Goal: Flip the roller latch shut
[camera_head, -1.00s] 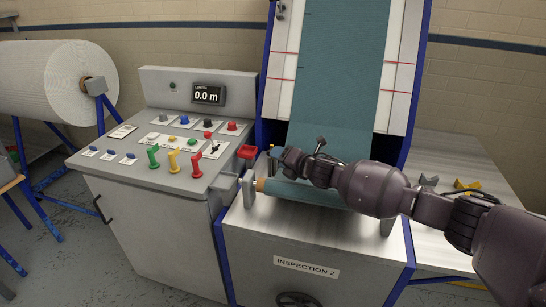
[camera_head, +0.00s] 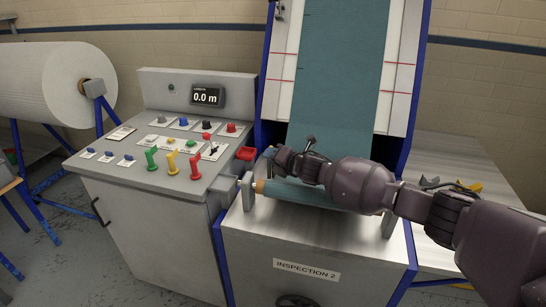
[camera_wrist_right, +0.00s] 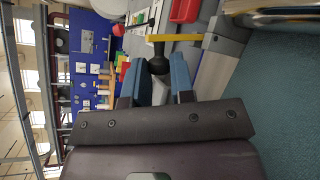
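The cloth roller (camera_head: 300,193) lies across the front of the inspection table, between upright end brackets, the left bracket (camera_head: 248,191) nearest the control desk. My right gripper (camera_head: 271,154) is over the left end of the roller and hides most of the latch area in the head view. In the right wrist view, my right gripper (camera_wrist_right: 156,70) has its two blue fingers apart. A dark rounded lever knob (camera_wrist_right: 158,64), which looks like the latch handle, shows between the fingertips. I cannot tell whether either finger touches it. My left gripper is not in view.
The control desk (camera_head: 130,172) with several coloured levers and buttons stands left of the roller. Teal cloth (camera_head: 335,90) runs up the board behind. A side table (camera_head: 460,165) holds small parts.

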